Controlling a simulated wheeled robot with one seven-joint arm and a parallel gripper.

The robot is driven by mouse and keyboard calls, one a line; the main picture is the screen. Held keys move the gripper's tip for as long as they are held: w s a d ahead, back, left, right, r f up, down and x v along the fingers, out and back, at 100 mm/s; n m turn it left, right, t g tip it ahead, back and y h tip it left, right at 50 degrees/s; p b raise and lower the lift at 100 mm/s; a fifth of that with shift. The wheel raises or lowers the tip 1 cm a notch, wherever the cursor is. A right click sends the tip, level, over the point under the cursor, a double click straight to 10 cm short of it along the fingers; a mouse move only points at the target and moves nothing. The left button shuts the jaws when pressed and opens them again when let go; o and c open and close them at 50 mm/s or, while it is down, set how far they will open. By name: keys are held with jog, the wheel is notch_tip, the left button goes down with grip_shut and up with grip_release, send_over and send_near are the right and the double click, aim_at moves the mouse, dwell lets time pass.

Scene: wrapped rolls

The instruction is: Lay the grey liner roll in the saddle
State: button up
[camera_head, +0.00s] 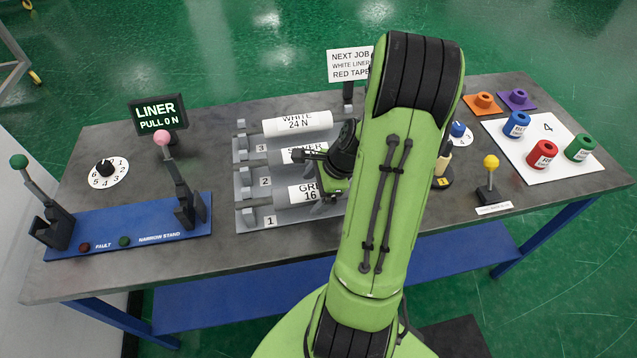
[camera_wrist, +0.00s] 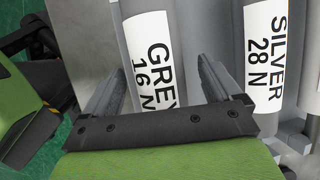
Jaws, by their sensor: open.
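The grey liner roll (camera_head: 291,194), with a white label reading "GREY 16 N", lies in rack place 1, partly hidden by my arm in the head view. In the wrist view the grey roll (camera_wrist: 147,30) runs between the two fingers of my gripper (camera_wrist: 163,88). The gripper is open, with one finger to each side of the roll; I cannot tell whether they touch it. A blue stand (camera_head: 125,238) marked "NARROW STAND" is at the table's left, with a dark notched support (camera_head: 52,232) and another support (camera_head: 188,207) at its ends; nothing lies across them.
The silver roll (camera_wrist: 265,60) lies close beside the grey one; the white roll (camera_head: 297,123) is behind. A display (camera_head: 157,114) reads "LINER PULL 0 N". A dial (camera_head: 106,172) is behind the stand. Coloured spools sit on a white mat (camera_head: 552,165) at right.

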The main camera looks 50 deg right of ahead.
jog(key=p+v, duration=0.4)
jog(key=v, duration=1.1)
jog(key=shift+s+r, duration=0.2)
jog(key=shift+r, duration=0.1)
